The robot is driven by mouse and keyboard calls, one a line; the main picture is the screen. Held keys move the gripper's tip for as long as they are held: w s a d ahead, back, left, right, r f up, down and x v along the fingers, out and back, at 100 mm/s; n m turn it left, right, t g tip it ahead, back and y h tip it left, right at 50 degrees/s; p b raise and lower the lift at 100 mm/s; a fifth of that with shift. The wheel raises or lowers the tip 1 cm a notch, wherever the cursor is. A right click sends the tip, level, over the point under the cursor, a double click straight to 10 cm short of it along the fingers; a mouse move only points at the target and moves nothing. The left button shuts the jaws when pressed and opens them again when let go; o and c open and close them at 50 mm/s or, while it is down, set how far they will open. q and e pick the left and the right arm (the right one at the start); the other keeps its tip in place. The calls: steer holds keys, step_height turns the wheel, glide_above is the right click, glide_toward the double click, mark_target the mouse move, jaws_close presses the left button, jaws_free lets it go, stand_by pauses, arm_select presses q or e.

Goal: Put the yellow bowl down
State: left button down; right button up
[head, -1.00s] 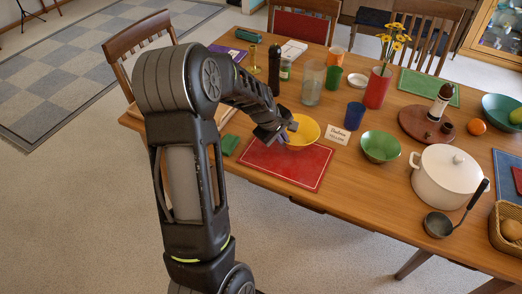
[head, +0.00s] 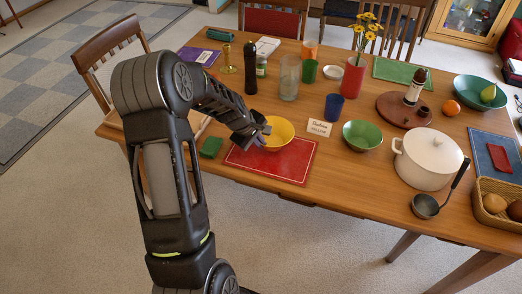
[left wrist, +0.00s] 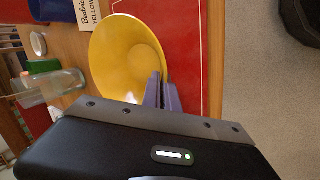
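The yellow bowl (head: 281,130) is upright at the far edge of the red placemat (head: 285,167). It also shows in the left wrist view (left wrist: 125,55), with the red placemat (left wrist: 188,40) behind and beside it. My left gripper (head: 262,135) is at the bowl's near left rim, and its purple-grey fingers (left wrist: 162,94) close on that rim. Whether the bowl's base touches the placemat is hidden. A white card (head: 319,128), reading "yellow" in its lower line in the wrist view, stands right of the bowl. My right gripper is in neither view.
A blue cup (head: 333,107) and a green bowl (head: 362,135) stand to the right. A glass vase (head: 289,78) and a dark pepper mill (head: 251,68) stand behind. A green cloth (head: 211,148) lies left of the placemat. The placemat's front part is bare.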

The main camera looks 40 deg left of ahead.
arm_select(q)
steer(key=shift+f, duration=0.15)
steer(key=shift+f, duration=1.9)
steer(key=shift+f, duration=0.1)
steer(key=c, duration=2.1)
jaws_free()
steer(key=shift+f, duration=0.15)
steer(key=o, duration=0.5)
steer(key=shift+c, duration=0.2)
steer(key=shift+r, duration=0.25)
